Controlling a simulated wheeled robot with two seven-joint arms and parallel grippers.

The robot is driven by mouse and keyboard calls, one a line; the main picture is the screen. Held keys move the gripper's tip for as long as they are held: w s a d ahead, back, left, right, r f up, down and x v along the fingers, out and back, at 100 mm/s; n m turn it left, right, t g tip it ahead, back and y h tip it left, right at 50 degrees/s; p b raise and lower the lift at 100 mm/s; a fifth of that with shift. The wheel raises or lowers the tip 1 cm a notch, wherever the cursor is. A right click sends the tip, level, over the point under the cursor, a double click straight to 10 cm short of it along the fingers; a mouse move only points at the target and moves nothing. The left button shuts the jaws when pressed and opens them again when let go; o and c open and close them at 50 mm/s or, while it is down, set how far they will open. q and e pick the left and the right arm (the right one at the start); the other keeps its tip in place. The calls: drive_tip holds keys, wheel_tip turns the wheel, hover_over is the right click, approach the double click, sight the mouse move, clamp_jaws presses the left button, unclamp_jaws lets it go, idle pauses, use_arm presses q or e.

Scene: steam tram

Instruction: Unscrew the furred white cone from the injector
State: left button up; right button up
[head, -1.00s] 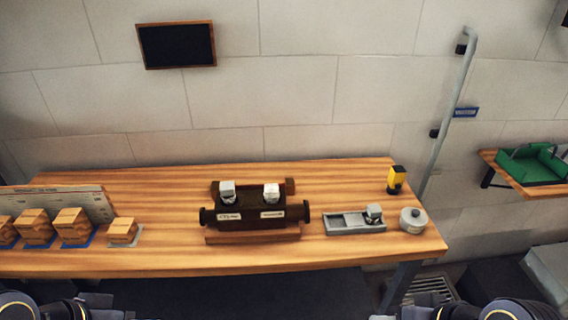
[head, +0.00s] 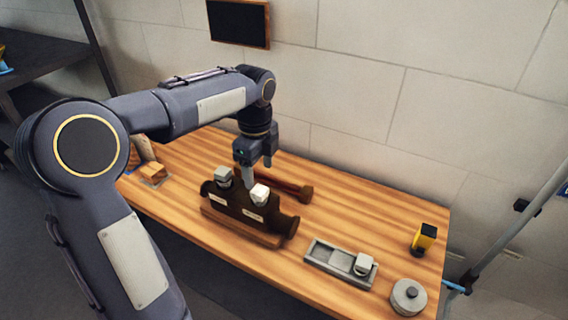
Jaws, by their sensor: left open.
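The injector (head: 240,208) is a dark brown body with pale labels, lying on a wooden base on the bench. Two capped pieces stand on top of it: a greyish one (head: 223,177) at left and a whiter one (head: 260,194) at right. The whiter one looks like the furred white cone, though the fur is too small to make out. My left gripper (head: 258,172) is open, pointing down, just above and behind the injector between the two pieces. It appears empty; I cannot tell whether a finger touches anything. My right gripper is out of view.
A grey tray (head: 318,253) with a pale capped piece (head: 363,264) in its right end stands right of the injector. A round lidded grey pot (head: 408,297) and a yellow-black object (head: 424,239) stand farther right. A dark bar (head: 305,192) lies behind the injector.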

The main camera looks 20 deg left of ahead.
sight(259, 189)
use_arm(q)
wheel_tip(259, 189, down, 8)
drive_tip(key=shift+a+r, duration=0.1)
idle(0.4)
drive_tip(key=c, duration=1.2)
drive_tip(key=n, duration=0.4)
drive_tip(key=shift+n, duration=2)
